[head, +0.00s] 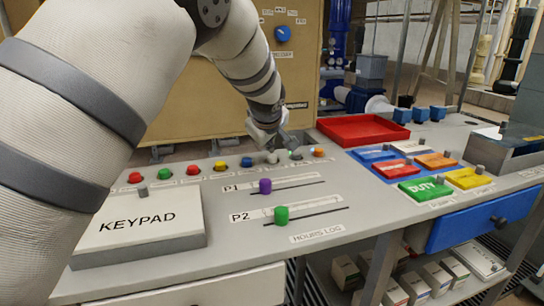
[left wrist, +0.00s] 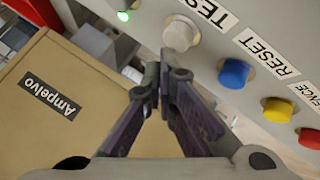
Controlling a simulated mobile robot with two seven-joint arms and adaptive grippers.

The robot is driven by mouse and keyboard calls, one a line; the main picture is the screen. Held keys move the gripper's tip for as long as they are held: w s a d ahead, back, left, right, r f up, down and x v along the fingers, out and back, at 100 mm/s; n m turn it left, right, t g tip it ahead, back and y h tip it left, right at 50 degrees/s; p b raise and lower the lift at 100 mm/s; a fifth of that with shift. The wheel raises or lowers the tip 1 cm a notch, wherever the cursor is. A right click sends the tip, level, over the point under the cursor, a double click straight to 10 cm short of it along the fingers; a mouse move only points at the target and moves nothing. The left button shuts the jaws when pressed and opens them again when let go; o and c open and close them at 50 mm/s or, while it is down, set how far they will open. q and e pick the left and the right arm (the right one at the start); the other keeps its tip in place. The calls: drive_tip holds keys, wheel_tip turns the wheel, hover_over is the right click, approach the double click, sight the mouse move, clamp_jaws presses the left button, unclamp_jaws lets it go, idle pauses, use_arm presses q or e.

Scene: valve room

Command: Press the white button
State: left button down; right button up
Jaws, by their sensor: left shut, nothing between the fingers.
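The white button (left wrist: 178,34) is on the grey panel beside the TEST label, between a green light and the blue button. In the head view the white button (head: 272,158) is in the row at the console's back edge, partly overlapped by my gripper. My left gripper (head: 279,143) hangs over this part of the row. In the left wrist view the left gripper (left wrist: 164,72) is shut and empty, its tips right beside the white button. I cannot tell whether they touch it. My right gripper is in neither view.
The blue button (left wrist: 234,73), yellow button (left wrist: 277,109) and red button (left wrist: 311,138) continue the row. The KEYPAD box (head: 140,225), a purple slider (head: 265,186) and a green slider (head: 281,215) are nearer. A red tray (head: 362,129) lies right of the gripper.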

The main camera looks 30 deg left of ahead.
sight(269, 156)
use_arm(q)
drive_tip(key=shift+f, duration=0.65)
idle(0.8)
drive_tip(key=shift+r, duration=0.95)
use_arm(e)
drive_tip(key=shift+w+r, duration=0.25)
use_arm(q)
drive_tip(key=shift+r+p, duration=0.5)
drive_tip(key=shift+r, duration=2)
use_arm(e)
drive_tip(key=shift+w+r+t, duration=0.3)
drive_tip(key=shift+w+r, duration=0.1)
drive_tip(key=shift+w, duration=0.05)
